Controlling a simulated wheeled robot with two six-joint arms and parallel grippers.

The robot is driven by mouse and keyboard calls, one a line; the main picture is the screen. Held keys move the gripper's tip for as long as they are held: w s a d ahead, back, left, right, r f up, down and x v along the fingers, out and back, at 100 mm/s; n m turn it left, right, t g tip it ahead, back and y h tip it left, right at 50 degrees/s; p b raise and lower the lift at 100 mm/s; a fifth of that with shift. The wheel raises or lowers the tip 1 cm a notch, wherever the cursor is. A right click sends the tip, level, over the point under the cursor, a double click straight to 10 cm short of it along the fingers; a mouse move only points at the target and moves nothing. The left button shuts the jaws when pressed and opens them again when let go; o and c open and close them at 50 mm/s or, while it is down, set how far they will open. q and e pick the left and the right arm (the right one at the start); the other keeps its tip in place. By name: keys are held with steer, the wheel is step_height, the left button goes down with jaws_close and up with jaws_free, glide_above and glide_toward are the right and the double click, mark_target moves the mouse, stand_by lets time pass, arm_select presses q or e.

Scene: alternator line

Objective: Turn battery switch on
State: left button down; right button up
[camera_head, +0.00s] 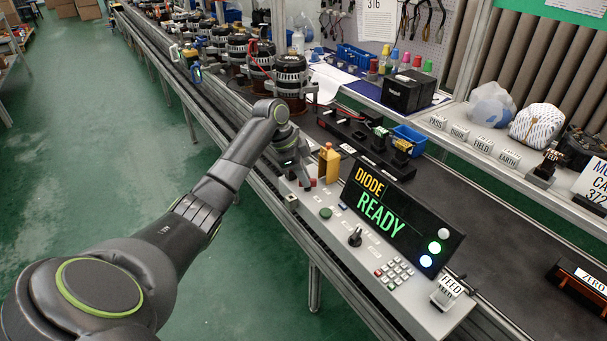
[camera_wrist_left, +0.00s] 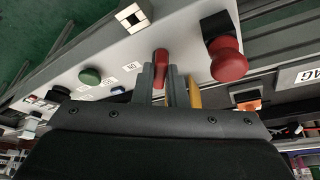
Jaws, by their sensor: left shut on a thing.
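The battery switch appears to be the small red handle (camera_wrist_left: 161,58) on the grey control panel (camera_wrist_left: 110,50) in the left wrist view. My left gripper (camera_wrist_left: 163,80) is shut on this red handle, one finger on each side of it. In the head view my left gripper (camera_head: 303,180) reaches down to the far left end of the panel (camera_head: 345,258), and the handle there is mostly hidden by it. My right gripper is in neither view.
A red mushroom button (camera_wrist_left: 227,62) stands close beside the gripper. A yellow block (camera_head: 329,163) is just right of it. The panel also carries a green button (camera_head: 325,213), a black knob (camera_head: 355,237) and a display (camera_head: 395,215) reading DIODE READY. Alternators (camera_head: 291,80) stand behind.

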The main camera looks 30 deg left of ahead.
arm_select(q)
steer(key=shift+w+r+m+p, duration=0.15)
steer(key=shift+m+p, duration=0.15)
steer(key=shift+m, duration=0.4)
steer(key=shift+m+g, duration=0.4)
steer(key=shift+m, duration=0.1)
steer(key=m+g, duration=0.1)
steer(key=m, duration=0.1)
steer(key=shift+w+m+h, duration=0.15)
steer(key=shift+m+h, duration=0.15)
steer(key=shift+h, duration=0.1)
steer(key=shift+w+a+m+g, duration=0.1)
steer(key=shift+m+g, duration=0.4)
steer(key=shift+m, duration=0.7)
steer(key=shift+w+m+g+b, duration=0.1)
steer(key=shift+m+g+b, duration=0.2)
steer(key=shift+m+b, duration=0.45)
steer(key=shift+m, duration=0.45)
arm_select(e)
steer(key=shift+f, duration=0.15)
